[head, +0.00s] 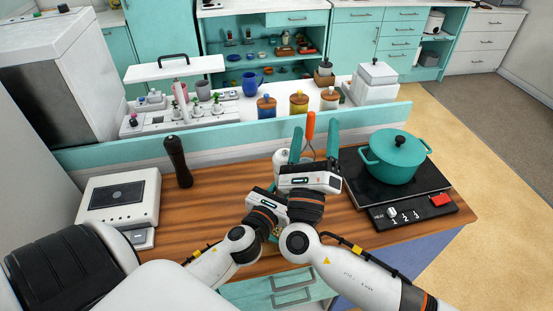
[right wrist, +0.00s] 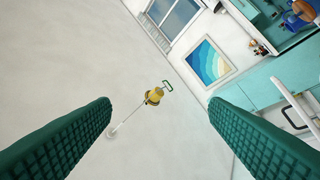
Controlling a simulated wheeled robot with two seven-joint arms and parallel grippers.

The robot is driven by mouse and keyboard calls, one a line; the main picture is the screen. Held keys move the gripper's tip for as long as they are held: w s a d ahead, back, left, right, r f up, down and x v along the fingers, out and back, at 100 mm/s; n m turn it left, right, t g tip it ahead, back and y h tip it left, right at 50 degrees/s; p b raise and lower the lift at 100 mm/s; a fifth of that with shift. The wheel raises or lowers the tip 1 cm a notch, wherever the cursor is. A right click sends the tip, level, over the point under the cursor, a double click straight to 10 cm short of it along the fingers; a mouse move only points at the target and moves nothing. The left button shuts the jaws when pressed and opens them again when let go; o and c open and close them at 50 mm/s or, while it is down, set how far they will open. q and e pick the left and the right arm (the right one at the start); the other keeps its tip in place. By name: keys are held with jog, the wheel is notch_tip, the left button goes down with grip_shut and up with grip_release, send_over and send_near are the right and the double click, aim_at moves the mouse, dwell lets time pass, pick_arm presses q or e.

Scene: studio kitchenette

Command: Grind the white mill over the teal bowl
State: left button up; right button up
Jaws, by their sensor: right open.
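My right gripper (head: 315,130) is raised over the middle of the counter, its teal fingers spread and pointing up and away. In the right wrist view the fingers stand apart (right wrist: 160,120) with nothing between them. A white rounded object (head: 281,157), perhaps the white mill, shows just left of the right gripper and is partly covered by it. My left gripper (head: 264,201) is low beside the right wrist; its fingers are hidden, so its grip cannot be told. The teal bowl cannot be made out; my arms cover that part of the counter.
A tall dark mill (head: 178,161) stands left, by a white device (head: 119,197). An orange-handled utensil (head: 310,127) rises behind the right gripper. A teal pot (head: 396,157) sits on the black hob (head: 362,187) at right. Lidded jars (head: 299,103) line the back ledge.

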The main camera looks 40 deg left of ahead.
jog(key=w+a+n+g+y, duration=0.3)
jog(key=w+n+g+y, duration=0.15)
jog(key=w, duration=0.45)
jog(key=m+g, duration=2.5)
jog(key=m, duration=0.6)
send_near(277, 159)
jog(key=shift+n+y, duration=0.25)
jog(key=x, duration=0.3)
jog(key=f+x, duration=0.1)
jog(key=x, duration=0.3)
jog(key=w+x, duration=0.1)
jog(key=x, duration=0.2)
jog(key=shift+a+f, duration=0.4)
jog(key=shift+a, duration=0.05)
jog(key=shift+c, duration=0.2)
